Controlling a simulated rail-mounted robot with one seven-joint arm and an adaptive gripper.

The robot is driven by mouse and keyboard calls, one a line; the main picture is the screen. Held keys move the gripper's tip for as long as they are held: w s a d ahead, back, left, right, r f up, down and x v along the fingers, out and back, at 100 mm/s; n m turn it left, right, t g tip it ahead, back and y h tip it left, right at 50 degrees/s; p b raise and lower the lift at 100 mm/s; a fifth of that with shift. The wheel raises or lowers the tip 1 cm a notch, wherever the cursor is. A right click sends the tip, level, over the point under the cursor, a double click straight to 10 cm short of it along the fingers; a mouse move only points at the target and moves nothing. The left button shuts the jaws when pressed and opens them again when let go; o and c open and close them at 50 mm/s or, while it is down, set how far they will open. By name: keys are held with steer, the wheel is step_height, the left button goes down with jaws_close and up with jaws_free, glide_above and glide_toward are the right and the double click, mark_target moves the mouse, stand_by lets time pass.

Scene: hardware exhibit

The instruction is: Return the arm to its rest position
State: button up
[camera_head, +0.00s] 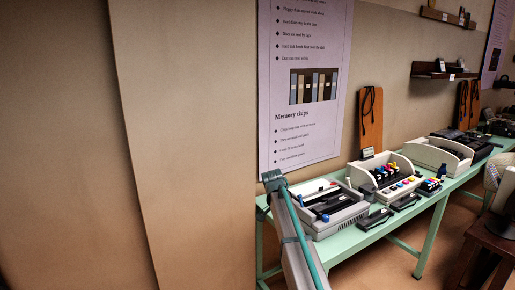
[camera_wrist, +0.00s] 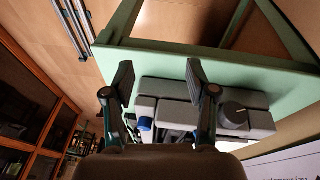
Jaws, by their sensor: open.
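My gripper (camera_wrist: 158,78) shows in the wrist view with its two dark fingers spread apart and nothing between them. Behind the fingers is a grey device (camera_wrist: 175,90) with a dark knob and a blue part, on a green table (camera_wrist: 215,55). In the head view, my arm (camera_head: 297,240) reaches up from the bottom edge beside the left end of the green table (camera_head: 345,245). The gripper itself cannot be made out clearly there. The grey device (camera_head: 343,221) stands on the table just right of the arm.
A poster (camera_head: 305,90) hangs behind. A brown stool (camera_head: 487,245) is at right. Floor in front is open.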

steer(key=s+d+f+n+g+y, duration=0.15)
steer(key=s+f+n, duration=0.35)
steer(key=s+f, duration=1)
steer(key=s+d+f+n+g, duration=0.15)
steer(key=s+f+n, duration=0.25)
steer(key=s+f, duration=1.05)
steer(key=s+d+f+g, duration=0.1)
steer(key=s+f, duration=0.4)
steer(key=s, duration=0.6)
steer(key=s+d+f+n+g+y, duration=0.1)
steer(key=s+f, duration=0.5)
steer(key=s, duration=0.6)
steer(key=s+d+f+g, duration=0.1)
steer(key=s+f, duration=0.4)
steer(key=s, duration=0.6)
steer(key=shift+s+f+n+g, duration=0.2)
steer(key=shift+s+n+g, duration=0.15)
steer(key=shift+g, duration=0.35)
steer(key=shift+y, duration=0.25)
